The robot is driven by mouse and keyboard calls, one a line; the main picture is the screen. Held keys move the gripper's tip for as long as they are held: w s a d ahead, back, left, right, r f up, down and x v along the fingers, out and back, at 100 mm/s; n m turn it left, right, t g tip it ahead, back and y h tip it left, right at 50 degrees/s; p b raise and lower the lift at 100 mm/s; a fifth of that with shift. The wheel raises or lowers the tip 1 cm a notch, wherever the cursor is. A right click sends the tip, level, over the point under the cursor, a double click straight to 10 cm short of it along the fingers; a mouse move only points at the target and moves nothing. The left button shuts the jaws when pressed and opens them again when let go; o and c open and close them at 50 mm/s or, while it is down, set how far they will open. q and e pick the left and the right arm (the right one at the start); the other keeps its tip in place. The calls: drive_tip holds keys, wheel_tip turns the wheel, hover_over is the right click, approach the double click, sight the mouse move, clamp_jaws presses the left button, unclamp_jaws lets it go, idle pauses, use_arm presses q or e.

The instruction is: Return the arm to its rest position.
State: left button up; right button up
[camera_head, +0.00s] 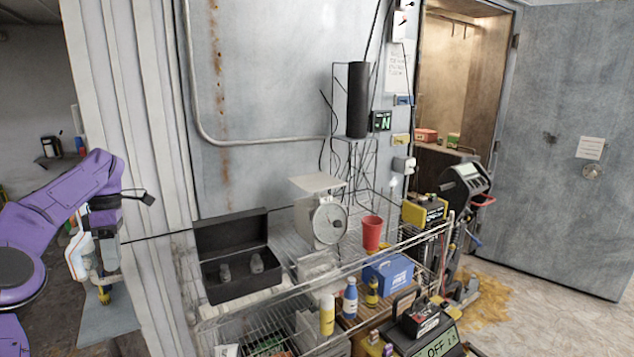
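My purple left arm (70,195) comes in from the left edge, bends at a raised elbow and hangs down at the wrist. My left gripper (103,285) points downward at the left, beside the ribbed wall corner and apart from the wire rack. A small yellow and dark piece shows at its tip. I cannot tell whether this is part of the gripper or something held, nor whether the fingers are open. My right arm and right gripper are not in view.
A wire rack (365,258) holds an open black case (237,282), a scale (325,222), a red cup (372,233) and bottles. A blue box (388,272) stands lower.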

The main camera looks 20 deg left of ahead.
use_arm(q)
drive_tip(key=w+d+f+m+t+y+b, duration=0.25)
drive_tip(key=d+f+m+y, duration=0.2)
drive_tip(key=f, duration=0.75)
drive_tip(key=w+d+f+m+t+y+b, duration=0.15)
drive_tip(key=d+f+m+y+b, duration=0.35)
drive_tip(key=f, duration=0.7)
drive_tip(key=w+d+f+m+t+y+b, duration=0.2)
drive_tip(key=d+f+m+y, duration=0.3)
drive_tip(key=f, duration=0.7)
drive_tip(key=s+d+f+m+t+h+b, duration=0.25)
drive_tip(key=s+d+f+m+h, duration=0.2)
drive_tip(key=s+d+f, duration=0.7)
drive_tip(key=s+d+f+m+g+h+b, duration=0.1)
drive_tip(key=s+d+f+h, duration=0.1)
drive_tip(key=s, duration=0.6)
drive_tip(key=s+d+f+g+h, duration=0.2)
drive_tip(key=s+f, duration=0.4)
drive_tip(key=s, duration=0.3)
drive_tip(key=d+h, duration=0.1)
drive_tip(key=d, duration=0.1)
drive_tip(key=shift+d+m+b, duration=0.35)
drive_tip(key=shift+m+b, duration=0.05)
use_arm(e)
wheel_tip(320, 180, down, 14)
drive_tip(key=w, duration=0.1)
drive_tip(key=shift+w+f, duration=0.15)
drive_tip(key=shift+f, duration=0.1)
